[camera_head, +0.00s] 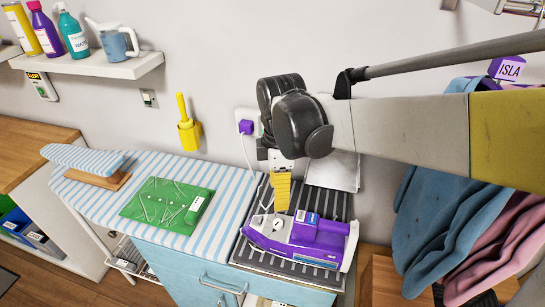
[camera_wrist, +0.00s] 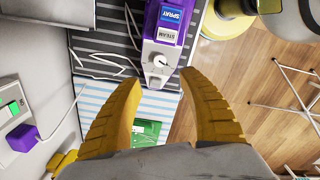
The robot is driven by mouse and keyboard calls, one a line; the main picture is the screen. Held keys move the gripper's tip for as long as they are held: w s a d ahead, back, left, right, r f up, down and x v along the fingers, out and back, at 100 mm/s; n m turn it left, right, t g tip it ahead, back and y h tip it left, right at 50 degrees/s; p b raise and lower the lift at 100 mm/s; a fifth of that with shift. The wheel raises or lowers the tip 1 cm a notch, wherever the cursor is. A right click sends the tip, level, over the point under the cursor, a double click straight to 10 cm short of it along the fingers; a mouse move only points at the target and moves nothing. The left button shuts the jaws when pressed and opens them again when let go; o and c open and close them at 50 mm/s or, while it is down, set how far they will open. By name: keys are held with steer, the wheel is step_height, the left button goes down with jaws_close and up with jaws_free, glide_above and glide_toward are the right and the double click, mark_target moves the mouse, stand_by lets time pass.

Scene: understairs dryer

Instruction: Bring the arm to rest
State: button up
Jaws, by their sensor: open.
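My gripper (camera_wrist: 158,85) has two yellow ridged fingers spread apart with nothing between them. In the head view my gripper (camera_head: 281,190) hangs pointing down, just above the purple and white iron (camera_head: 300,238). The iron lies on a dark ribbed rest (camera_head: 332,205) at the right end of the ironing board. In the wrist view the iron (camera_wrist: 165,50) shows at the top, with its dial and its SPRAY and STEAM buttons, beyond the fingertips. I cannot tell the exact gap between the fingers and the iron. My arm reaches in from the right.
The striped ironing board (camera_head: 235,190) holds a green mat (camera_head: 167,205) with pins and a small sleeve board (camera_head: 85,160). A white cord runs from a purple plug (camera_head: 246,127) at the wall. Blue and pink clothes (camera_head: 450,225) hang at right. A shelf (camera_head: 100,66) holds bottles.

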steer(key=s+d+r+m+t, duration=0.1)
steer(key=s+d+m+t, duration=0.2)
steer(key=m, duration=0.6)
steer(key=s+d+r+m+t, duration=0.2)
steer(key=s+d+m+t, duration=0.2)
steer(key=s+d+m, duration=0.3)
steer(key=d+m, duration=0.2)
steer(key=d, duration=0.1)
steer(key=shift+s+d+r, duration=0.2)
steer(key=shift+s+d, duration=0.05)
steer(key=shift+s, duration=0.15)
stand_by(0.5)
